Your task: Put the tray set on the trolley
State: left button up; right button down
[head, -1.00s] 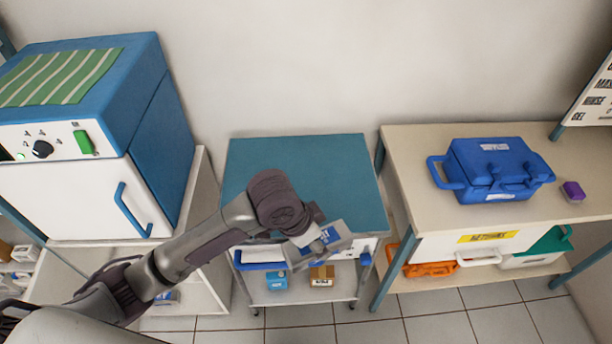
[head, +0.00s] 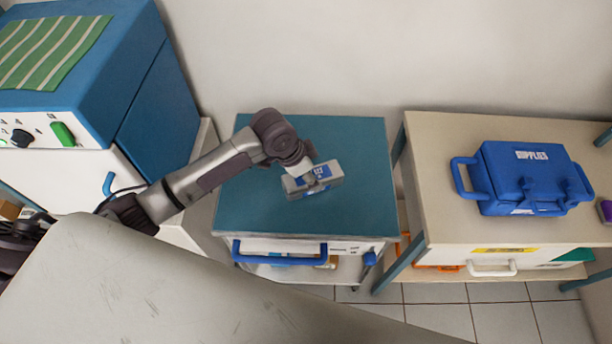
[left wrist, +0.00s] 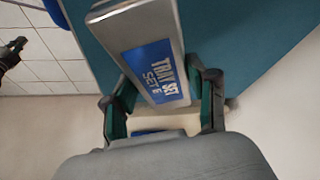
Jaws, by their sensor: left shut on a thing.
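The tray set (head: 298,188) is a grey metal box with blue labels. In the left wrist view the tray set (left wrist: 140,45) has a blue label reading "TRAY SET SET E". My left gripper (head: 314,176) is shut on it, with a finger on each side in the left wrist view (left wrist: 165,100). The trolley (head: 255,195) has a teal top and a blue front handle. The tray set is over the middle to right part of that top; I cannot tell whether it touches it. My right gripper is not in view.
A blue and white cabinet (head: 150,115) with a green striped cloth stands left of the trolley. A beige table (head: 435,145) with a blue supplies case (head: 525,180) stands on the right. The rest of the trolley top is clear.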

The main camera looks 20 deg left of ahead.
pick_arm(q)
jog(key=shift+w+a+f, duration=0.6)
jog(key=shift+w+a, duration=0.2)
jog(key=shift+a+f, duration=0.1)
jog(key=shift+f, duration=0.05)
jog(key=shift+f+p, duration=0.45)
jog(key=shift+f, duration=1.45)
jog(key=shift+f, duration=0.15)
jog(key=o, duration=1.4)
jog(key=v, duration=1.2)
jog(key=shift+b, duration=0.4)
